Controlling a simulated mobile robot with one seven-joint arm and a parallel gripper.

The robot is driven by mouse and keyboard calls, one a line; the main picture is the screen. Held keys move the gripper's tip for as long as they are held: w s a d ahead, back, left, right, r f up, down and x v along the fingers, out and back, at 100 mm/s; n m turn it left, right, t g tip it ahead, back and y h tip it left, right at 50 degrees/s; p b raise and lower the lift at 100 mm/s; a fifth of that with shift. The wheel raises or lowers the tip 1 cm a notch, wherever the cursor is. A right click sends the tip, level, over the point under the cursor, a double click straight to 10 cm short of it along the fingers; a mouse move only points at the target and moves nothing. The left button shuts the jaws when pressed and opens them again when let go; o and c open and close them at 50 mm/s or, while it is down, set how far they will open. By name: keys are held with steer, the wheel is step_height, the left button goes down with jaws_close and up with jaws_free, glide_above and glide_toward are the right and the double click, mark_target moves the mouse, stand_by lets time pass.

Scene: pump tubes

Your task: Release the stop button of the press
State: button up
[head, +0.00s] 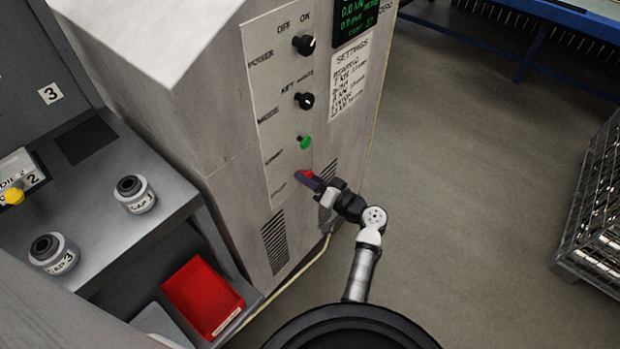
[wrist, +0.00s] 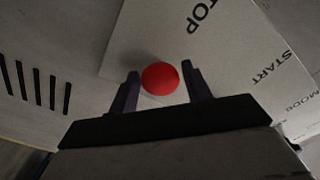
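The red stop button (head: 303,173) is at the bottom of the column of controls on the press's light control panel (head: 278,110). In the wrist view the round red button (wrist: 160,78) sits between my two fingertips, below the word STOP. My gripper (wrist: 160,84) is open, with one dark finger on each side of the button and a narrow space to each. I cannot tell whether the fingertips touch the panel. In the head view my gripper (head: 311,180) is at the button and partly covers it.
A green button (head: 304,142) is just above the red one, with two black knobs (head: 304,101) (head: 304,45) higher up. A vent grille (head: 275,243) is below the panel. A red bin (head: 203,297) is at lower left. The floor to the right is clear up to a wire crate (head: 597,205).

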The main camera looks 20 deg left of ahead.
jaws_close()
steer(key=shift+b+v, duration=0.7)
steer(key=shift+v, duration=0.15)
steer(key=shift+o, duration=1.4)
jaws_free()
steer(key=shift+d, duration=0.1)
steer(key=shift+d, duration=0.1)
steer(key=b+v, duration=0.2)
steer(key=v, duration=1.1)
steer(key=shift+s+d+b, duration=0.2)
steer(key=shift+d+b, duration=0.1)
steer(key=shift+b, duration=0.1)
